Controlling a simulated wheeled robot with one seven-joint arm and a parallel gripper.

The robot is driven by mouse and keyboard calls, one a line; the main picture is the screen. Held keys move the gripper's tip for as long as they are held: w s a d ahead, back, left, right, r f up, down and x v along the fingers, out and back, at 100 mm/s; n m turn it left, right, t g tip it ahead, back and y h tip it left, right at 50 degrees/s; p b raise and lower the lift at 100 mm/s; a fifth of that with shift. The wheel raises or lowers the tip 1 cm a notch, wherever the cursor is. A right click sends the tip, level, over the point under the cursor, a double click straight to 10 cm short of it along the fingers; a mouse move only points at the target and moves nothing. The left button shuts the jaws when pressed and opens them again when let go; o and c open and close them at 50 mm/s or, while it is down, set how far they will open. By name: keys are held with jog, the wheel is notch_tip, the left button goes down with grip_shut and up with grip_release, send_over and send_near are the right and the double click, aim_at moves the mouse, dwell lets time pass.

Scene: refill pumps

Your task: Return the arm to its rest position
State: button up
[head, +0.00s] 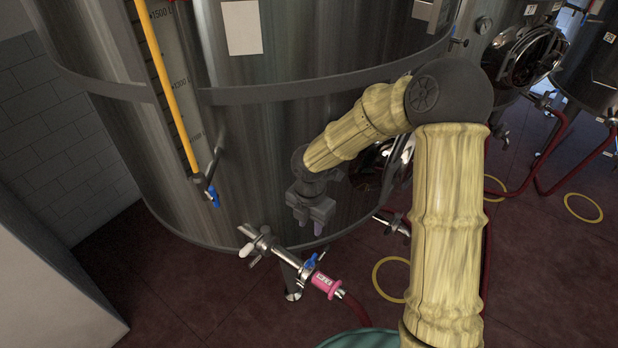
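My arm (447,230), in a pale yellow cover, rises from the bottom right, bends at a dark elbow and reaches left and down in the head view. My gripper (311,226) points down in front of the large steel tank (262,150), above the valve fittings. Its fingers are small and dark here, so I cannot tell whether they are open or shut. No held thing is clearly visible. My forearm hides part of the tank's lower door.
Below my gripper, a pipe with a blue-handled valve (310,262) joins a pink-collared hose (326,285). A yellow level tube (168,85) runs down the tank. A white block (50,280) stands at left. Red hoses (556,140) and yellow rings (583,207) lie at right.

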jog(key=s+d+r+m+t, duration=0.1)
jog(key=s+d+r+m, duration=0.4)
jog(key=m, duration=0.9)
jog(key=s+d+r+m+t, duration=0.1)
jog(key=s+d+r+m, duration=0.3)
jog(key=m, duration=1)
jog(key=s+d, duration=0.3)
jog(key=d, duration=0.1)
jog(key=shift+d+r+m, duration=0.3)
jog(key=shift+d+r, duration=0.1)
jog(key=shift+o, duration=0.4)
